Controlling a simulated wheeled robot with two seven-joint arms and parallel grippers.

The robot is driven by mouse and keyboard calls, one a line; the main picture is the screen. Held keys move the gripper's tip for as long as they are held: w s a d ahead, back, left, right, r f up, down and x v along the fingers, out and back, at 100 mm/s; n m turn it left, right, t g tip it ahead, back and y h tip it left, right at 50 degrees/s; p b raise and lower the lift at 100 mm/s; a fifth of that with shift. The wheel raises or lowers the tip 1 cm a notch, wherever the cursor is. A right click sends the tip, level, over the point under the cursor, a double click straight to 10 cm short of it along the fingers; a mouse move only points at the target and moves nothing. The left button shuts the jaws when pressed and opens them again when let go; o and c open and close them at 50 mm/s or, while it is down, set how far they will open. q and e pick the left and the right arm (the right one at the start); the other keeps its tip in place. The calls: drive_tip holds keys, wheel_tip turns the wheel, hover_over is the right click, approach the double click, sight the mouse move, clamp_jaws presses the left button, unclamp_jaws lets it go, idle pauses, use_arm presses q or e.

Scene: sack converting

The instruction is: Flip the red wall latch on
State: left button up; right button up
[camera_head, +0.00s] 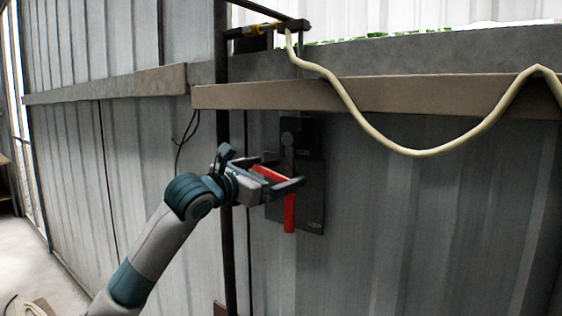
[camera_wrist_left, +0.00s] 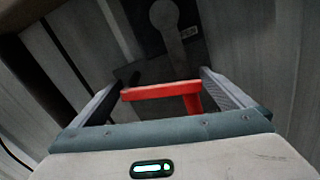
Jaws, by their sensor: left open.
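The red wall latch (camera_head: 290,213) is a bent red handle on a dark plate (camera_head: 312,190) fixed to the corrugated wall. One part hangs straight down below my gripper and another runs back between its fingers. My left gripper (camera_head: 289,169) is open at the latch, with one finger on each side of the red bar. In the left wrist view the red bar (camera_wrist_left: 160,91) lies across the gap between the open fingers (camera_wrist_left: 160,82) and bends at its right end. I cannot tell whether either finger touches it. My right gripper is in neither view.
A dark upper box with a round knob (camera_head: 289,138) sits above the latch. A dark vertical pole (camera_head: 225,120) stands just left of it. A wall ledge (camera_head: 400,97) runs above, with a pale hose (camera_head: 365,127) draped over it. The wall to the right is clear.

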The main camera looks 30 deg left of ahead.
use_arm(q)
drive_tip(key=shift+w+d+p, duration=0.15)
drive_tip(key=shift+w+p, duration=0.45)
drive_tip(key=shift+w, duration=1.1)
